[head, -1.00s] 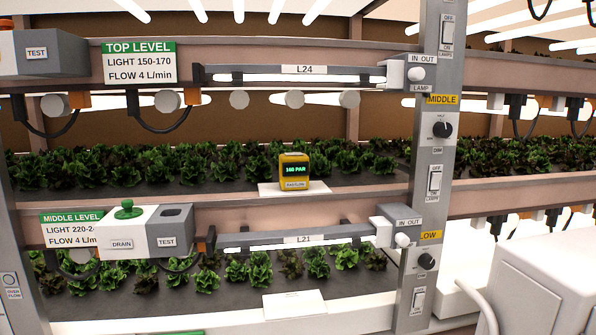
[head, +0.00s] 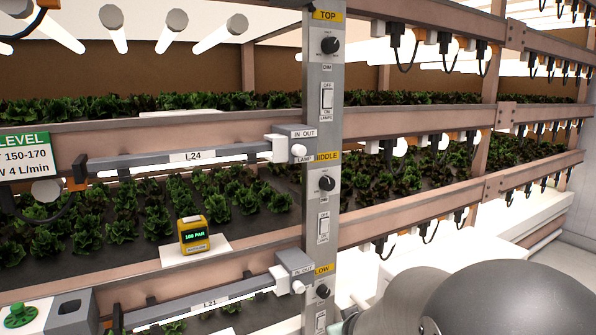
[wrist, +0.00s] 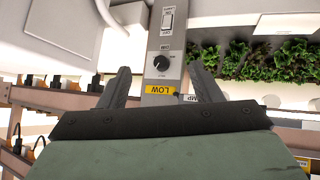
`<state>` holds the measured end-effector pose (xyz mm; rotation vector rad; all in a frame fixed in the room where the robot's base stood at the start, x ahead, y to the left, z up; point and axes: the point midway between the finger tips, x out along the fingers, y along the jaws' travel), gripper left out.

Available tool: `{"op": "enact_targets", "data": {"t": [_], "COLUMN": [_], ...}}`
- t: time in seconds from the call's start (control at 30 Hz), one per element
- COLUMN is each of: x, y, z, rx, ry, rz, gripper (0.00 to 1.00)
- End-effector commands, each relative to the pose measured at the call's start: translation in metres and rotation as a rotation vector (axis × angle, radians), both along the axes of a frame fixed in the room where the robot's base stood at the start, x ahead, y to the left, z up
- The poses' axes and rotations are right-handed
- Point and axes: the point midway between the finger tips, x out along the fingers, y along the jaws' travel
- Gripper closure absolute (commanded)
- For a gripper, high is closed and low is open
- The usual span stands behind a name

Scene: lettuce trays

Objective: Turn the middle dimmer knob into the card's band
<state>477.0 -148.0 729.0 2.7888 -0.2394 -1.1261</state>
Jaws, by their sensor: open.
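The middle dimmer knob (head: 326,184) is a round black knob on the grey post (head: 322,222), below the yellow MIDDLE label (head: 327,156). A rocker switch (head: 323,227) sits under it. The yellow meter (head: 193,236) reads what looks like 160 PAR and stands on a white card (head: 205,250) on the middle shelf. My gripper (wrist: 154,88) shows in the wrist view with its two fingers apart and nothing between them touched. Beyond the fingers, the low dimmer knob (wrist: 162,63) shows upside down near the LOW label (wrist: 159,90). My gripper's fingers are not visible in the head view.
The top knob (head: 330,45) and low knob (head: 322,291) are on the same post. Lamp bars L24 (head: 180,158) and L21 (head: 205,305) end in boxes left of the post. A green drain knob (head: 18,314) is lower left. Lettuce fills the shelves.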

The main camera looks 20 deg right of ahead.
Motion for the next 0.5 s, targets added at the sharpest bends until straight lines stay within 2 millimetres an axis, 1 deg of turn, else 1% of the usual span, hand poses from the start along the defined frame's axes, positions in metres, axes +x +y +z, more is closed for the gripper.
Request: {"op": "enact_targets", "data": {"t": [0.03,0.07,0.1,0.17,0.2,0.3,0.4,0.5], "x": [0.013,0.021,0.031,0.043,0.048,0.055,0.055,0.053], "y": [-0.016,-0.023,-0.03,-0.041,-0.048,-0.06,-0.068,-0.071], "z": [0.049,0.067,0.09,0.126,0.148,0.199,0.236,0.258], "rx": [-0.005,-0.01,-0.012,-0.01,-0.006,0.011,0.032,0.049], "ry": [-0.077,-0.128,-0.196,-0.299,-0.366,-0.514,-0.632,-0.709], "rz": [0.014,0.032,0.059,0.099,0.127,0.196,0.254,0.294], "gripper": [0.42,0.42,0.42,0.42,0.42,0.42,0.42,0.42]}}
